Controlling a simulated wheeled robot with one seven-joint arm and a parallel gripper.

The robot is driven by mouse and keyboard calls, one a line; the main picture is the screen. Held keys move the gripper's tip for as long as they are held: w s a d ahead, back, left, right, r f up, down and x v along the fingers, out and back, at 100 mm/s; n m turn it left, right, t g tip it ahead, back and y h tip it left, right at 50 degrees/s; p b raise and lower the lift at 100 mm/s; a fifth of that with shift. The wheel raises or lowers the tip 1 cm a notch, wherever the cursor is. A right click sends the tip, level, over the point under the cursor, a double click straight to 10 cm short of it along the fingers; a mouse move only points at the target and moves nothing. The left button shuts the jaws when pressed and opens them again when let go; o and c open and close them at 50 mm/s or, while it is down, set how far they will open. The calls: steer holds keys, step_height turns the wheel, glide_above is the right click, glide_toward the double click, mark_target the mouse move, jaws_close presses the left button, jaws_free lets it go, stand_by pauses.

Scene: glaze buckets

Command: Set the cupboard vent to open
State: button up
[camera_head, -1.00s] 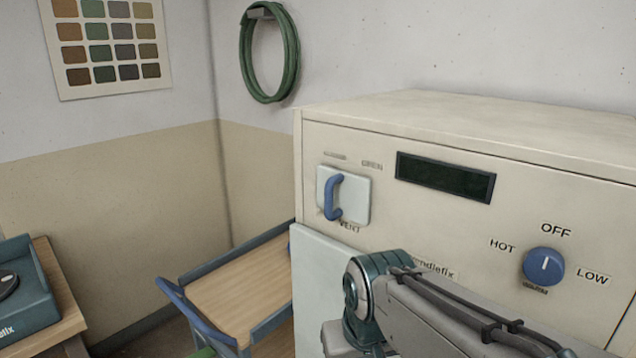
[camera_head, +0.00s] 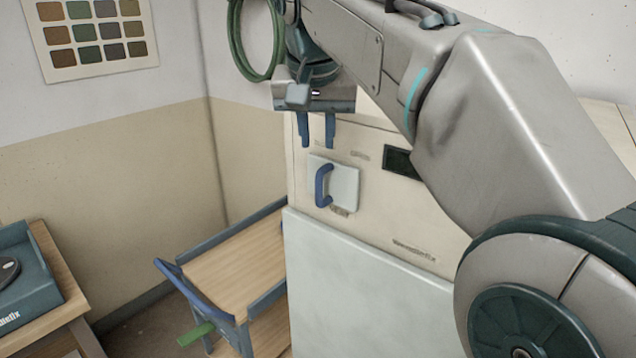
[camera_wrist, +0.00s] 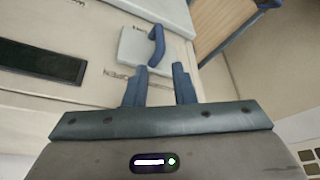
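The vent is a pale sliding plate (camera_head: 346,188) with a blue handle (camera_head: 323,186), set in the cream front of the cupboard (camera_head: 400,224). The handle sits on the plate's left side in the head view. Faint lettering shows above and below the plate; the word on the right earlier reads OPEN. My gripper (camera_head: 317,143) is above the handle, fingers pointing down, apart and empty. In the wrist view the plate (camera_wrist: 136,46) and handle (camera_wrist: 157,46) lie just beyond the open fingertips (camera_wrist: 160,70), with a gap between.
A dark display (camera_head: 398,162) is right of the vent, partly behind my arm. A wooden trolley (camera_head: 235,268) with blue rails stands left of the cupboard. A green hose (camera_head: 236,45) hangs on the wall. A table (camera_head: 50,290) is at left.

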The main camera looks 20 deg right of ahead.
mark_target(319, 179)
steer(key=x, duration=1.3)
steer(key=shift+s, duration=0.1)
jaws_close()
